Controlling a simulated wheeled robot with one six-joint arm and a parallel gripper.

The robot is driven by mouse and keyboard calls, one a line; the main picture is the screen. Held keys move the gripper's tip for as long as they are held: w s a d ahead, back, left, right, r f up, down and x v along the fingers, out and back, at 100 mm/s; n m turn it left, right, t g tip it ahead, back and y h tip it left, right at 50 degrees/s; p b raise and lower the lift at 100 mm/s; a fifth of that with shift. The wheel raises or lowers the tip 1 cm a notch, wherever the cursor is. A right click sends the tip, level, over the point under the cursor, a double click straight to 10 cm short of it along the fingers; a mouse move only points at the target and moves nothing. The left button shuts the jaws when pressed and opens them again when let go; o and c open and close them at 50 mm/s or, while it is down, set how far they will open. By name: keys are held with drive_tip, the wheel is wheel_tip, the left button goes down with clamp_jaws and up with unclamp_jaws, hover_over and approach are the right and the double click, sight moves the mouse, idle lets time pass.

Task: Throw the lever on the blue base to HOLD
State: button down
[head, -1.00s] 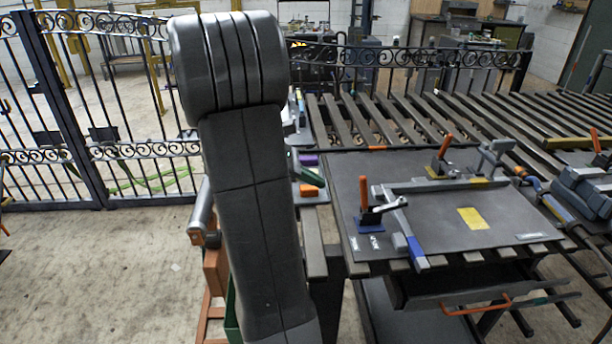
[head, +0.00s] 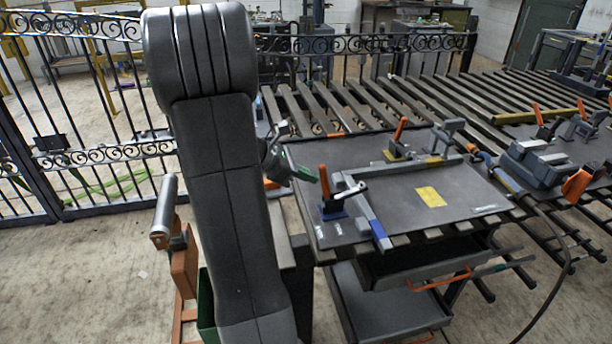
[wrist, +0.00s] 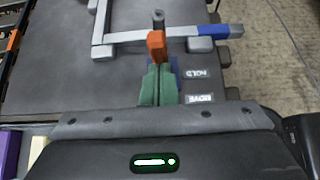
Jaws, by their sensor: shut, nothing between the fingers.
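The blue base (head: 333,211) sits at the near left corner of the dark table plate, with an orange lever handle (head: 324,183) standing nearly upright on it. My gripper (head: 314,178) has green fingers, closed together and empty, just left of the handle. In the wrist view the green fingertips (wrist: 158,68) point at the orange handle (wrist: 156,44) and appear very close; I cannot tell whether they touch. The blue base (wrist: 178,73) is partly hidden behind the fingers. A HOLD label (wrist: 199,74) and a MOVE label (wrist: 199,98) lie to its right.
A grey angled bar with a blue end (head: 380,236) lies right beside the base. A yellow plate (head: 430,197) lies on the table plate (head: 370,155). Drawers (head: 388,308) hang below.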

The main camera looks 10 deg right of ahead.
sight(321, 166)
drive_tip(key=d+r+y+p, duration=0.1)
drive_tip(key=p, duration=0.2)
drive_tip(key=d+r+y+p, duration=0.1)
drive_tip(key=y+p, duration=0.1)
drive_tip(key=p, duration=0.1)
drive_tip(key=shift+d+p, duration=0.4)
drive_tip(key=shift+d+f+y+p, duration=0.1)
drive_tip(key=shift+d+y+p, duration=0.4)
drive_tip(key=shift+p, duration=0.2)
drive_tip(key=shift+w+d+f, duration=0.1)
drive_tip(key=shift+d+f, duration=0.05)
drive_tip(key=shift+d, duration=0.4)
drive_tip(key=shift+a, duration=0.1)
drive_tip(key=a+f+v, duration=0.1)
drive_tip(key=v, duration=1.2)
drive_tip(key=shift+a, duration=0.15)
